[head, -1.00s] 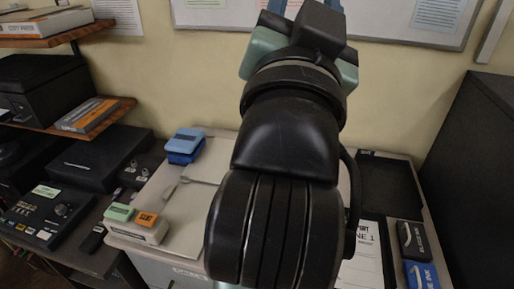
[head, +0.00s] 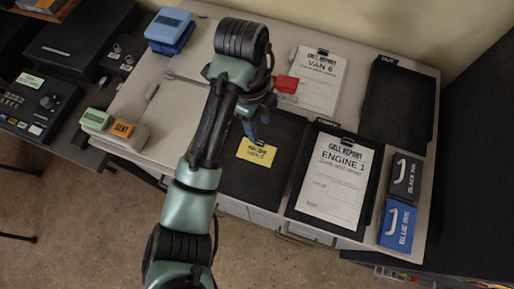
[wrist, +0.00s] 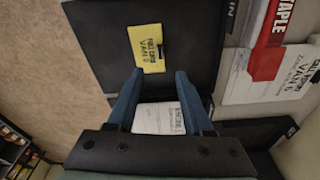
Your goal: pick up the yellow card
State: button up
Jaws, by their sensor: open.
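My gripper (head: 254,130) is above that tray, just behind the card in the head view. In the wrist view the yellow card (wrist: 148,47) lies beyond the fingertips, a little left of centre. My gripper (wrist: 159,74) is open there, its two blue fingers apart, with nothing held. The height of the fingertips over the tray is hard to tell.
The Engine 1 report (head: 335,181) lies in another black tray on the right. A red staple box (head: 286,84) and the Van 6 report (head: 316,79) are behind. Blue ink (head: 398,226) and black ink (head: 404,176) boxes stand at right. A stamp block (head: 122,130) sits at left.

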aim_at(261, 142)
jog(key=shift+d+f+b, duration=0.2)
jog(key=shift+f+b, duration=0.25)
jog(key=shift+f, duration=0.8)
notch_tip(261, 142, down, 3)
jog(key=shift+s+r+b, duration=0.1)
jog(key=shift+s+b, duration=0.05)
jog(key=shift+b, duration=0.8)
notch_tip(261, 142, down, 2)
jog(key=shift+f, duration=0.1)
grip_shut()
